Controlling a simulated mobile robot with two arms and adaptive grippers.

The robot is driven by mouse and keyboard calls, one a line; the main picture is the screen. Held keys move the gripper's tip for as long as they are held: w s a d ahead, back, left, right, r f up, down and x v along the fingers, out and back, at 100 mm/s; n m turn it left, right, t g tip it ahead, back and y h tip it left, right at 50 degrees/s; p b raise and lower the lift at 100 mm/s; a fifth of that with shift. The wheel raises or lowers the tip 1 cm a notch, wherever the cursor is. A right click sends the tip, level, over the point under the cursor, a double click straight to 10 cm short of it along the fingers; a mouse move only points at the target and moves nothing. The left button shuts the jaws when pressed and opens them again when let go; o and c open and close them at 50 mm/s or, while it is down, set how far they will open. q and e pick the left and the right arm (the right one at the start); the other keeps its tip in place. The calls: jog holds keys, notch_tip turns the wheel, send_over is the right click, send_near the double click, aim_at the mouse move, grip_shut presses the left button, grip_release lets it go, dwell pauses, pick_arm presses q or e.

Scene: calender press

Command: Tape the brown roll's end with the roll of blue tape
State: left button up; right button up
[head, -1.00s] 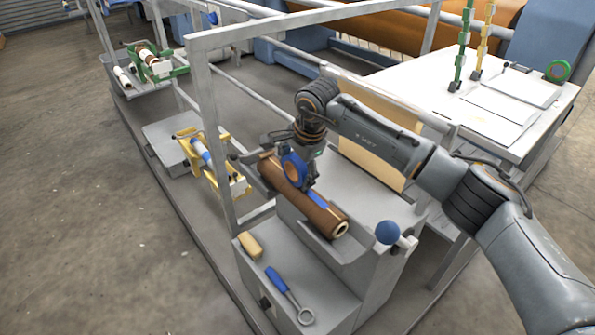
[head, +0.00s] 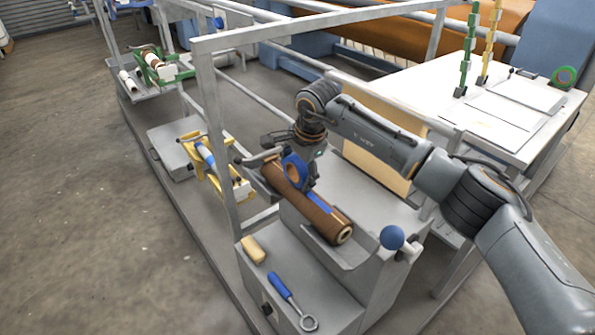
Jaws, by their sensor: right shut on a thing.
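The brown roll (head: 290,192) lies in the grey cradle on top of the machine, tilted down toward the right, with its pale core showing at the near end. The roll of blue tape (head: 294,170) is a blue ring with a brown core, held at the brown roll's upper side. My right gripper (head: 301,177) is shut on the blue tape roll, just above the brown roll. A blue strip (head: 320,203) lies along the brown roll to the right of the gripper. The fingertips are partly hidden behind the tape roll. My left gripper is not in view.
A blue ball knob (head: 392,237) stands on a lever right of the cradle. A tan block (head: 253,249) and a blue-handled tool (head: 292,300) lie on the lower shelf. Grey frame posts (head: 211,130) rise left of my arm. A white table (head: 490,110) stands behind.

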jog(key=shift+w+a+f, duration=0.1)
jog(key=shift+w+a, duration=0.2)
jog(key=shift+w, duration=0.05)
jog(key=shift+w, duration=0.1)
jog(key=shift+w+a+b, duration=0.3)
jog(key=shift+w+b, duration=0.1)
dwell(0.5)
jog(key=shift+r+p, duration=1.7)
jog(key=shift+r, duration=1.4)
jog(key=shift+f, duration=0.1)
